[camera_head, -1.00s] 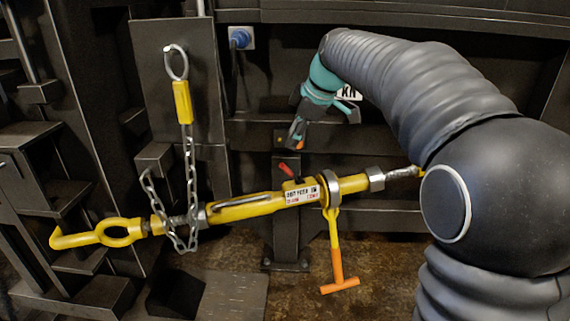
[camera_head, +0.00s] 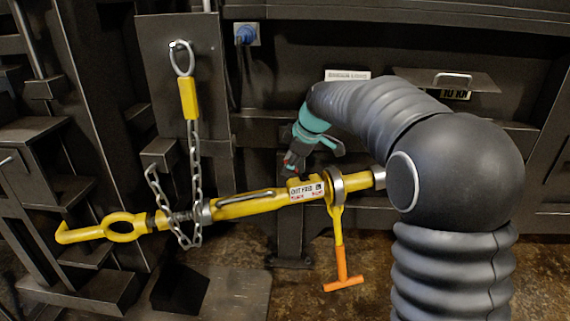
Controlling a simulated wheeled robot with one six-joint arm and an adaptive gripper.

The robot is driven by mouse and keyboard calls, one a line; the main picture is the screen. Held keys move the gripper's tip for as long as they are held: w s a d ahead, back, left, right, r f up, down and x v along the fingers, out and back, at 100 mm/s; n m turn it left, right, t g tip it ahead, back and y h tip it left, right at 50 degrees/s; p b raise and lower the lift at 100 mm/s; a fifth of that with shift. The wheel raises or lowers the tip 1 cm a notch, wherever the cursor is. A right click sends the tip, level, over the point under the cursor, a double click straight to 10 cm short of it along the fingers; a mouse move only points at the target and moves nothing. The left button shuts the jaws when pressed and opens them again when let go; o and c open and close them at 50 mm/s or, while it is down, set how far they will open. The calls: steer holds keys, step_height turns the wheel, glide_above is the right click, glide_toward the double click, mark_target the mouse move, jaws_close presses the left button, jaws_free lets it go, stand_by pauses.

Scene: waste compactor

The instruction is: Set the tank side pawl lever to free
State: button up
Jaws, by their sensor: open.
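A yellow ratchet turnbuckle (camera_head: 245,207) hangs across the middle, sloping up to the right. A white label (camera_head: 306,191) sits on its ratchet housing. The small red pawl lever (camera_head: 289,160) is just above the housing, mostly hidden by my gripper. My gripper (camera_head: 291,166), dark with a teal body behind it, points down at the lever and is open. I cannot tell whether its fingers touch the lever. The lever's exact setting is hidden.
A chain (camera_head: 195,175) hangs from a ring with a yellow tag and loops around the turnbuckle's left part. An orange T-handle (camera_head: 342,284) hangs below the ratchet ring. A blue connector (camera_head: 245,35) is on the back wall. Dark steel steps (camera_head: 40,150) fill the left side.

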steer(key=shift+w+a+f, duration=0.1)
steer(key=shift+a+f, duration=0.05)
steer(key=shift+f, duration=0.2)
jaws_close()
